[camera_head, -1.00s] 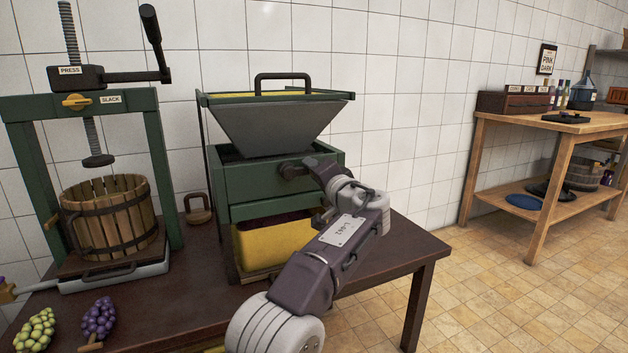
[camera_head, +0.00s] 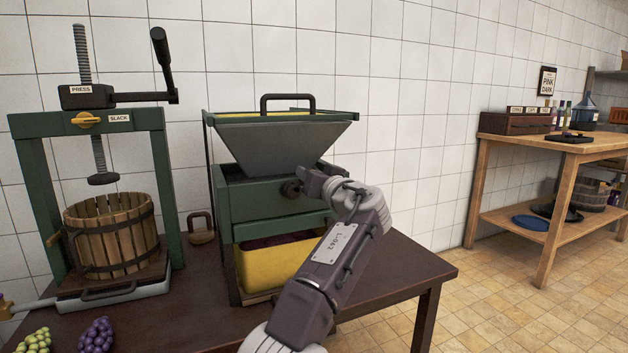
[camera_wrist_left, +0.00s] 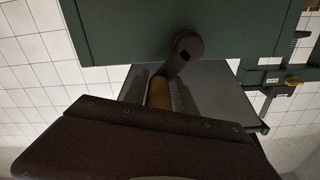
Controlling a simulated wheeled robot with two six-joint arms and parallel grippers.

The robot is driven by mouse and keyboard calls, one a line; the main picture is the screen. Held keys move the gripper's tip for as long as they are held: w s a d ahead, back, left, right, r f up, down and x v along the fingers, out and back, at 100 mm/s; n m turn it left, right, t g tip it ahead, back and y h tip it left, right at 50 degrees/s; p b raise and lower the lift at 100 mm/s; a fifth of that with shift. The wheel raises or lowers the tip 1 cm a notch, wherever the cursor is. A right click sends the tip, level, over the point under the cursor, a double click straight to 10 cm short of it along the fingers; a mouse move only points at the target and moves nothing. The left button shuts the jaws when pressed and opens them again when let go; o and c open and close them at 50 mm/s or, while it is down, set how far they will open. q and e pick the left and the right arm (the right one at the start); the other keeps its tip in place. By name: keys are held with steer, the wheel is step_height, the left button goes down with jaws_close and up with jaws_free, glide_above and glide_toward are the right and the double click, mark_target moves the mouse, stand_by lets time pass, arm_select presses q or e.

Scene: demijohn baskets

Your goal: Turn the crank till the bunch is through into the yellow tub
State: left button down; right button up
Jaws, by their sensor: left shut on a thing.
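The green crusher (camera_head: 262,205) stands on the dark table, with a grey hopper (camera_head: 285,144) on top. Its dark crank (camera_head: 291,189) is on the front face and also shows in the left wrist view (camera_wrist_left: 187,48). My left gripper (camera_head: 312,181) is at the crank. In the left wrist view its dark jaws (camera_wrist_left: 158,108) are shut on the crank's wooden handle (camera_wrist_left: 158,92). The yellow tub (camera_head: 268,268) sits under the crusher with a dark purple mass in it, partly behind my arm. The hopper's inside is hidden. My right gripper is out of view.
A screw press (camera_head: 88,123) with a slatted basket (camera_head: 112,236) stands to the left. Green grapes (camera_head: 36,340) and purple grapes (camera_head: 97,335) lie at the table's front left. The table's right end (camera_head: 420,268) is clear. A wooden bench (camera_head: 566,148) stands farther right.

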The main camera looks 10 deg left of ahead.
arm_select(q)
steer(key=shift+a+f+n, duration=0.1)
steer(key=shift+f+n, duration=0.15)
steer(key=shift+n, duration=0.15)
steer(key=c, duration=1.2)
jaws_free()
steer(key=shift+o, duration=0.2)
steer(key=shift+r, duration=0.1)
steer(key=b+v, duration=0.2)
steer(key=v, duration=0.1)
steer(key=shift+s, duration=0.15)
steer(key=b+v, duration=0.1)
steer(key=v, duration=0.5)
steer(key=shift+b, duration=0.3)
